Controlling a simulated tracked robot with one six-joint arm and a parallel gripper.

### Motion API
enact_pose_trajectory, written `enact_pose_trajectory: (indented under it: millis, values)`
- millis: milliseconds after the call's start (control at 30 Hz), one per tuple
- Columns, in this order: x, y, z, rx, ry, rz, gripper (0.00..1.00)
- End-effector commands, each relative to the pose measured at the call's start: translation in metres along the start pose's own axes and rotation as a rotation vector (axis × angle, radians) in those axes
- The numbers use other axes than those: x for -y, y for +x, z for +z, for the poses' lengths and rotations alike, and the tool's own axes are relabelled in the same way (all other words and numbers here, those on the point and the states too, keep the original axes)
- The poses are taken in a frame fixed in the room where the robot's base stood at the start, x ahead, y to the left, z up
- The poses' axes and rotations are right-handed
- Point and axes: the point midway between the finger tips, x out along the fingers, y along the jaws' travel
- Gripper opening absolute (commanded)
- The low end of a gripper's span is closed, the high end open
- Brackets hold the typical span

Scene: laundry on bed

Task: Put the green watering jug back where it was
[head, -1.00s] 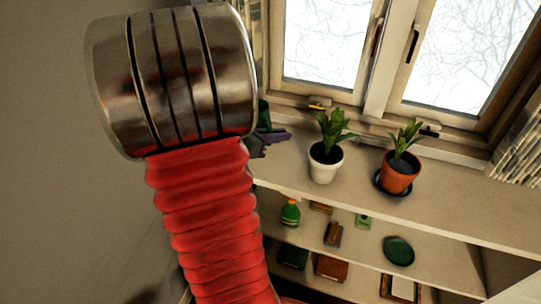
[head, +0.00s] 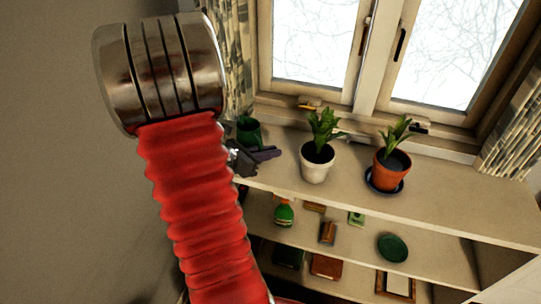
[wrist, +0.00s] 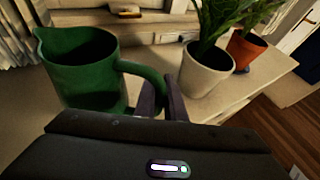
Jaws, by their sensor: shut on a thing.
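The green watering jug (head: 249,132) is upright at the left end of the top shelf, partly hidden behind my arm and gripper in the head view. In the wrist view the jug (wrist: 82,75) is large at the left, with its open top and spout showing and its handle toward the right. My gripper (head: 266,153) is beside the jug. In the wrist view my gripper's dark fingers (wrist: 163,97) are shut on the jug's handle. The jug's base is hidden, so I cannot tell whether it touches the shelf.
A plant in a white pot (head: 317,166) stands right of my gripper, and one in a terracotta pot (head: 391,172) further right. The window (head: 370,60) is behind. Lower shelves hold a green spray bottle (head: 284,213), a green dish (head: 392,248) and books. The top shelf's right end is clear.

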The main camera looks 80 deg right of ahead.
Motion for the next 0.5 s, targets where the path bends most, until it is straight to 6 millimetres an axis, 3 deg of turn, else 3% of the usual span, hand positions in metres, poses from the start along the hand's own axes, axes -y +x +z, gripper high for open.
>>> enact_pose_trajectory:
  millis: [200, 500]
  values:
    - [-0.002, 0.007, -0.018, 0.001, -0.001, 0.0, 0.0]
    - [-0.002, 0.008, -0.02, 0.002, 0.003, 0.001, 0.0]
